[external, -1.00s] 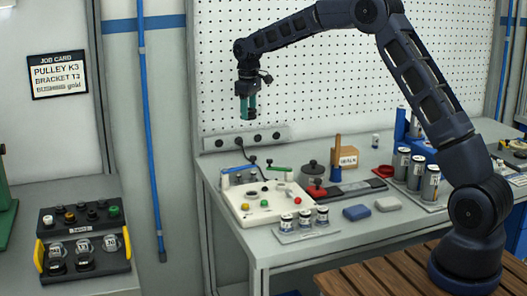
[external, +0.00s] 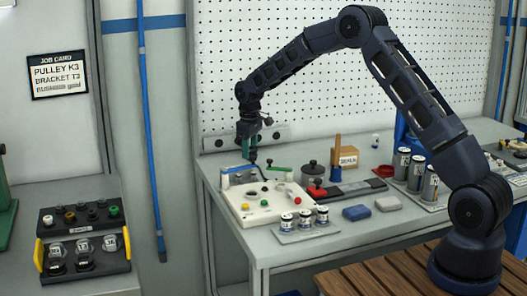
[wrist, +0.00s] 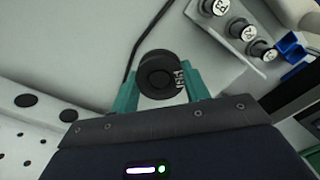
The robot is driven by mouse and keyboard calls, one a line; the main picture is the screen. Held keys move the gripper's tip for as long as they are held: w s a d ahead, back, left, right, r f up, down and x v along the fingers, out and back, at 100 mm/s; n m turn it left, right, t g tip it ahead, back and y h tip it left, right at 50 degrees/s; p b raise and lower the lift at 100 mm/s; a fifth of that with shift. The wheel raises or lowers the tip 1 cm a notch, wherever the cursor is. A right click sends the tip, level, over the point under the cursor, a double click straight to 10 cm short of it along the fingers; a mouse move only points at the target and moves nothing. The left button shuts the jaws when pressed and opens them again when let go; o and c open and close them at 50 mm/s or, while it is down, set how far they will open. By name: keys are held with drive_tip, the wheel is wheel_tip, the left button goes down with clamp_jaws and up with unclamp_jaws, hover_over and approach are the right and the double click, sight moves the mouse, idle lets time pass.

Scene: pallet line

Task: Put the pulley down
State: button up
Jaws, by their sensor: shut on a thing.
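My gripper (external: 249,145) hangs low over the back left part of the workbench, above the far edge of the white button panel. In the wrist view my gripper (wrist: 160,88) has its two teal fingers shut on the sides of the black pulley (wrist: 157,76). The pulley is round with a dark centre, and its pale side marking is only partly legible. In the external view the pulley (external: 252,155) is a small dark shape under the fingers. I cannot tell whether it touches anything below.
The white button panel (external: 262,210) and a blue-and-green fixture lie below and in front. A socket strip (external: 276,132) runs along the wall behind. Labelled cylinders (external: 304,221) stand at the front. A black tray of parts (external: 85,240) is on the left bench.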

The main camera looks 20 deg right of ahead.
drive_tip(key=shift+f, duration=2.85)
drive_tip(key=o, duration=1.1)
drive_tip(key=shift+f, duration=0.1)
drive_tip(key=shift+c, duration=0.2)
